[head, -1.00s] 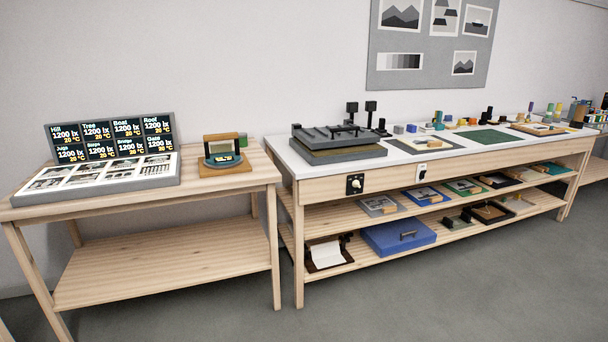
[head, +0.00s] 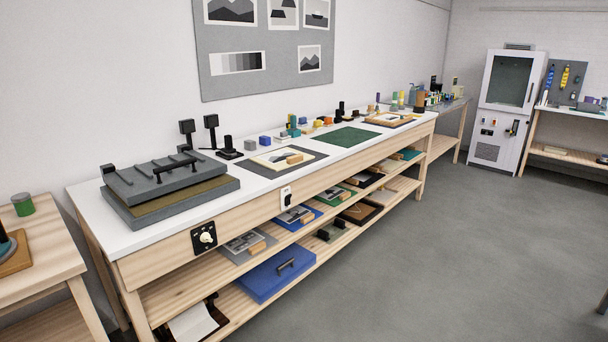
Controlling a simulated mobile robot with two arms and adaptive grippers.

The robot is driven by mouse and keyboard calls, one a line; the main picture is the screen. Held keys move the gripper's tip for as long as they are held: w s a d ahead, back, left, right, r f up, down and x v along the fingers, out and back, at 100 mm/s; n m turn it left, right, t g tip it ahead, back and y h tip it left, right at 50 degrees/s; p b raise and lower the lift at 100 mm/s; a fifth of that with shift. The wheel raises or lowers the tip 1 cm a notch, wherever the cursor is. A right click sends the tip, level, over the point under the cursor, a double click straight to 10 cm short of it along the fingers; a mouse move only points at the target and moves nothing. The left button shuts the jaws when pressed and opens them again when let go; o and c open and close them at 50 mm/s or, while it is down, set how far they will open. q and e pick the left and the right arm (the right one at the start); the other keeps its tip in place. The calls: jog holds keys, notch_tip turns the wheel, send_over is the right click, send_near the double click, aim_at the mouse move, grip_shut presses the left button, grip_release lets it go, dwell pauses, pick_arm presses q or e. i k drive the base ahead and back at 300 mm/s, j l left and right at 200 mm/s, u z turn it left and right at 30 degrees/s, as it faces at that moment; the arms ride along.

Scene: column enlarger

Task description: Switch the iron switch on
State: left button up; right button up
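Two controls sit on the front edge of the long white-topped workbench (head: 90,205). One is a black square plate with a pale round knob (head: 204,238), below the grey press (head: 165,187). The other is a small white switch plate with a dark part (head: 286,197), farther right along the front edge. I cannot tell from this view which one is the iron switch, or whether either is on. Neither of my grippers is in view.
A lower wooden table (head: 40,262) stands at the left. Shelves under the bench hold a blue case (head: 278,274) and several trays. A white cabinet (head: 503,105) stands at the far right. The grey floor (head: 430,250) in front of the bench is clear.

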aim_at(288, 198)
jog(key=i+l, duration=0.15)
jog(key=i, duration=0.4)
jog(key=i+l+u, duration=0.15)
jog(key=i, duration=0.35)
jog(key=i+l+u, duration=0.45)
jog(key=i+l, duration=0.2)
jog(key=i, duration=0.05)
